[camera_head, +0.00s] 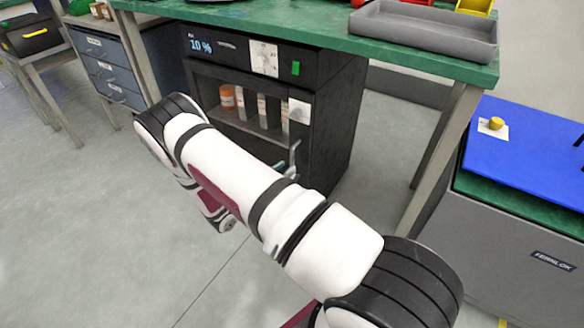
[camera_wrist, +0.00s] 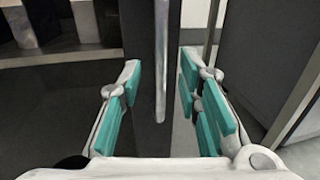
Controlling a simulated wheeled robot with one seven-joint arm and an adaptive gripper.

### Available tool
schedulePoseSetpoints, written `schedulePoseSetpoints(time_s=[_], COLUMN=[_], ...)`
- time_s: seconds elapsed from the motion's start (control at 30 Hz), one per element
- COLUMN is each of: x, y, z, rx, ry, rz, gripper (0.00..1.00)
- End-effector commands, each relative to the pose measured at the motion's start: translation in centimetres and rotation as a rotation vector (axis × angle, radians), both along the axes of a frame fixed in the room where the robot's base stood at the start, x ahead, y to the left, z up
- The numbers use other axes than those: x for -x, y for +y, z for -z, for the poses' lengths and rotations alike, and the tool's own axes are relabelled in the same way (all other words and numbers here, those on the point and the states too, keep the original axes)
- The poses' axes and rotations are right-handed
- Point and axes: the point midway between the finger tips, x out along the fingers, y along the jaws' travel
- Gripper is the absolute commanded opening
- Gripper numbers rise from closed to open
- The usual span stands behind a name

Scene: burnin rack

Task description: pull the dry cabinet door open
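The black dry cabinet (camera_head: 338,115) stands under the green workbench, with a lit "10 %" display on its top panel. Its dark glass door (camera_head: 205,90) looks closed, and jars show behind it. In the wrist view the door handle (camera_wrist: 161,60) is a vertical metal bar that ends low between my fingers. My gripper (camera_wrist: 159,82) is open, with one teal-padded finger on each side of the bar. Gaps show on both sides, so the pads look apart from it. In the head view my arm hides most of the gripper and the lower door.
The green workbench (camera_head: 330,38) is above the cabinet, carrying a grey tray (camera_head: 420,30). A bench leg (camera_head: 437,160) and a grey case (camera_head: 505,240) with a blue top stand to the right. Blue drawers (camera_head: 105,68) stand at left. The floor in front is clear.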

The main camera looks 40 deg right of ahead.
Motion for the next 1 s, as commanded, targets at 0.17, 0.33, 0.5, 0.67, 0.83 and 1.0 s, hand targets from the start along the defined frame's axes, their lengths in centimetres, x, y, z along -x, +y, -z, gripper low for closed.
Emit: schedulePoseSetpoints(time_s=[0.17, 0.33, 0.5, 0.67, 0.83, 1.0], x=[-0.4, -0.6, -0.7, -0.7, -0.7, -0.7], y=[-2.7, -4.0, -4.3, -4.3, -4.3, -4.3], z=[0.1, 0.0, 0.0, 0.0, 0.0, 0.0], rx=[0.0, 0.0, 0.0, 0.0, 0.0, 0.0], ry=[-0.002, -0.001, 0.0, 0.0, 0.0, 0.0], rz=[0.003, 0.001, 0.0, 0.0, 0.0, 0.0], gripper=[0.31, 0.31, 0.31, 0.31, 0.0, 0.0])
